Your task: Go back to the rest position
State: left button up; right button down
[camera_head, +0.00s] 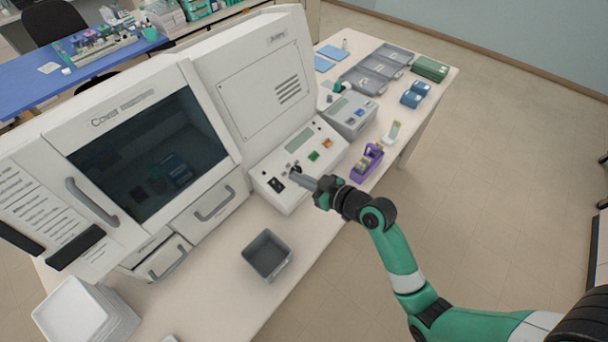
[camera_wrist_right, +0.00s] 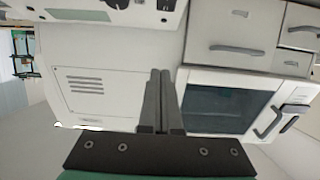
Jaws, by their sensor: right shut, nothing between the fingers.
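My right gripper (camera_head: 297,178) is shut and empty, at the front of the white machine's control panel (camera_head: 300,160), close to its black switches. I cannot tell whether it touches the panel. In the right wrist view its two fingers (camera_wrist_right: 160,75) lie side by side, pointing toward the machine. My right arm (camera_head: 390,250) is green and white and reaches in from the lower right in the head view. My left gripper is not in view.
The white machine (camera_head: 130,110) with a dark window stands on the bench. A grey bin (camera_head: 266,256) is on the bench in front of it. A purple holder (camera_head: 367,163), a small device (camera_head: 349,115) and grey trays (camera_head: 363,80) stand beyond. White trays (camera_head: 75,312) are stacked at lower left. Open floor lies right.

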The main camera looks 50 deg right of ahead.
jog(key=shift+s+r, duration=0.5)
jog(key=shift+s, duration=0.3)
